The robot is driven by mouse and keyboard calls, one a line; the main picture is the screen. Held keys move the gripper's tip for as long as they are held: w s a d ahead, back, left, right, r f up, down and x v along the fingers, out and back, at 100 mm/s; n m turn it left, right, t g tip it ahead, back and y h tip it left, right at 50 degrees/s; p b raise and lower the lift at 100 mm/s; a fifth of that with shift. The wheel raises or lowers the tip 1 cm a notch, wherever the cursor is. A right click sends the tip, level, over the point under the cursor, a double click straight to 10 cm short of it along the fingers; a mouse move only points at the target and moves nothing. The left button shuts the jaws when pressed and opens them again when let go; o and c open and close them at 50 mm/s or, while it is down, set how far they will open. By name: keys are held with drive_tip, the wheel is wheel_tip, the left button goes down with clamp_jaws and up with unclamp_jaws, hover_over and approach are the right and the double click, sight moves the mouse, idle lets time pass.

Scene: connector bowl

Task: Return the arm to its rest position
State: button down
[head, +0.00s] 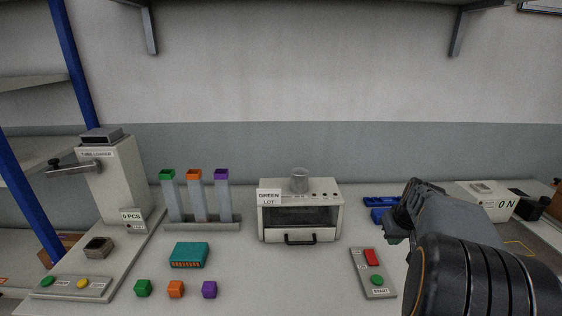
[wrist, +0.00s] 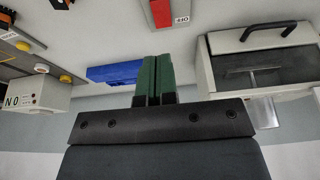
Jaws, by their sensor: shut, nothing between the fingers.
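My arm comes in from the lower right of the head view. My gripper (head: 392,240) is at its far end, above the right part of the bench, partly hidden by my own arm. In the wrist view my gripper (wrist: 154,62) shows two green fingers pressed together with nothing between them. Near the fingers is a blue tray (wrist: 112,74), which also shows in the head view (head: 380,202), partly covered by my gripper.
A white oven-like box (head: 299,232) with a "GREEN LOT" sign (head: 269,197) stands left of my gripper. A switch panel (head: 362,270) lies in front. An "ON" box (head: 490,207) is at right. Tubes (head: 196,206), a teal block (head: 189,254) and coloured cubes (head: 176,289) are at left.

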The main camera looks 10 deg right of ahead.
drive_tip(key=s+a+n, duration=0.1)
drive_tip(key=s+a, duration=0.4)
drive_tip(key=a, duration=0.7)
drive_tip(key=s+a+f+n, duration=0.1)
drive_tip(key=s+a, duration=0.4)
drive_tip(key=a, duration=0.8)
drive_tip(key=shift+s+y, duration=0.15)
drive_tip(key=shift+y, duration=0.25)
